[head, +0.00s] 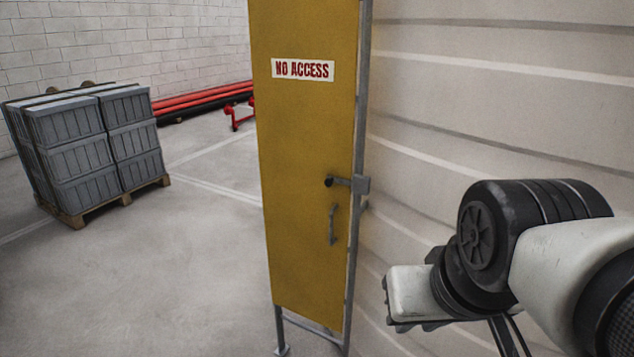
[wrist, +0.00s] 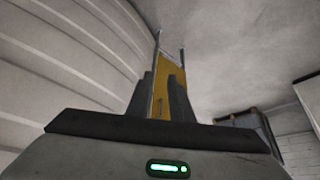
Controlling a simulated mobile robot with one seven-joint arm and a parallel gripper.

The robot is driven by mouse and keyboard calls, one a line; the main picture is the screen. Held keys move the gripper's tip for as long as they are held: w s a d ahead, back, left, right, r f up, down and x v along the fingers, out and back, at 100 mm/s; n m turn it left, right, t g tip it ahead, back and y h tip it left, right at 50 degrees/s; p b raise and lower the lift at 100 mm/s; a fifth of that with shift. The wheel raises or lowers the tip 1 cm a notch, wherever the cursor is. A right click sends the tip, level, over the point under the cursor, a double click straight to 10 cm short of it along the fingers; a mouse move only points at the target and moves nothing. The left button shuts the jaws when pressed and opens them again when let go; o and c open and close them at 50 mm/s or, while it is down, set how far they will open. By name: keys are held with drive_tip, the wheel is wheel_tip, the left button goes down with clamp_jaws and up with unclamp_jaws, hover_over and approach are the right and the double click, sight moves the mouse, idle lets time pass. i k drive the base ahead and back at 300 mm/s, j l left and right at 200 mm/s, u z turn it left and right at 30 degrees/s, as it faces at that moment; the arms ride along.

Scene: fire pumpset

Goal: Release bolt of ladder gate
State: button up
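The yellow ladder gate (head: 305,130) with a "NO ACCESS" sign stands upright in the middle of the head view. Its grey bolt (head: 345,182), with a black knob (head: 328,181), lies across the gate's right edge and reaches a bracket on the grey post. A grey handle (head: 332,225) is below it. My gripper (wrist: 161,85) shows two dark fingers apart in the wrist view, nothing between them. The gate (wrist: 172,72) appears beyond the fingers, seemingly upside down; the bolt cannot be made out there. In the head view my arm is right of the gate, the fingers hidden.
A pale, ribbed curved wall (head: 480,110) runs behind and right of the gate, near my arm. Stacked grey crates (head: 85,140) on a wooden pallet (head: 100,205) stand at left. Red pipes (head: 200,98) lie along the back wall. The floor left of the gate is clear.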

sight(330, 180)
drive_tip(key=i+u, duration=0.1)
drive_tip(key=i, duration=0.35)
drive_tip(key=i+l+u, duration=0.1)
drive_tip(key=i, duration=0.3)
